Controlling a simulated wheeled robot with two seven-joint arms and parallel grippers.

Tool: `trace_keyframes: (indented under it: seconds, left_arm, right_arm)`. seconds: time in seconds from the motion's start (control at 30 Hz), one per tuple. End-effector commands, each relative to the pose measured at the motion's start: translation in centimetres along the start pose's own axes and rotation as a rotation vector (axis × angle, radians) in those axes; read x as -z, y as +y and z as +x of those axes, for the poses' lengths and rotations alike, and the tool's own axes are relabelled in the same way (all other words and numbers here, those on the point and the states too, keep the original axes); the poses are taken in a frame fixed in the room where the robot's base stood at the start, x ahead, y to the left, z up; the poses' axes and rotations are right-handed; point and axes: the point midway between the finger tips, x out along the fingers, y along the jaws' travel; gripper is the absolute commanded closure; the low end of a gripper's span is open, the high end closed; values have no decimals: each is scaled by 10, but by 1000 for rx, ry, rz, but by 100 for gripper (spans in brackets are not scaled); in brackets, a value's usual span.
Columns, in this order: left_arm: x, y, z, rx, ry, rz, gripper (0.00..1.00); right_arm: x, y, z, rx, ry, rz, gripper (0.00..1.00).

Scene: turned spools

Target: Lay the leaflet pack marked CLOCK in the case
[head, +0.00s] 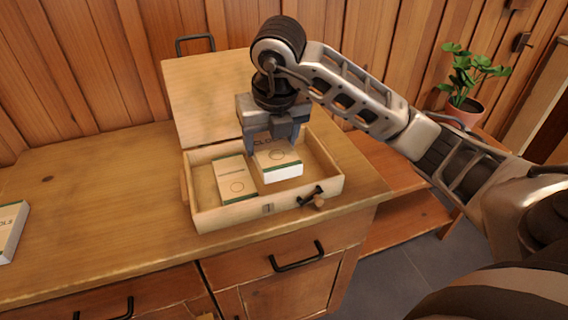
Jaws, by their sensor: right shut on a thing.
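The CLOCK leaflet pack (282,171) is white with a green edge and a circle on its face. Its lettering is partly hidden by my gripper. My right gripper (272,149) points down over the case and is shut on this pack near its far end. The pack is within the outline of the open wooden case (230,214); I cannot tell whether it touches the floor of the case. My left gripper is not in view.
Another pack (236,181) lies in the left part of the case. The lid (202,90) stands open at the back. A pack (10,228) ending in "OLS" lies at the counter's (90,215) left edge. Bare counter lies between. A potted plant (466,102) stands at right.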

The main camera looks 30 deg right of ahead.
Motion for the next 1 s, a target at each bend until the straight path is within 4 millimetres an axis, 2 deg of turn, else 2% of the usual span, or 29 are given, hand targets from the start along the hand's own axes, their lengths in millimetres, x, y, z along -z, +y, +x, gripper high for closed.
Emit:
trace_keyframes:
  seconds: [0.03, 0.23, 0.47, 0.53, 0.7, 1.0]
  left_arm:
    - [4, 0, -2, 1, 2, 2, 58]
    - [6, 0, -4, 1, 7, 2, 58]
    - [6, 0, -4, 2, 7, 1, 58]
    - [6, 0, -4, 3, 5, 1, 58]
    - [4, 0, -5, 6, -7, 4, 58]
    - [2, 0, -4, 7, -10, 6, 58]
  right_arm:
    - [-5, -12, 8, 6, 4, 6, 63]
    - [-12, -32, 44, 2, 0, 2, 63]
    - [-16, -41, 61, 0, -1, 1, 63]
    - [-17, -46, 70, 2, 0, 1, 63]
    - [-10, -44, 92, -1, -1, -1, 63]
    - [-9, -44, 96, -1, -4, -2, 63]
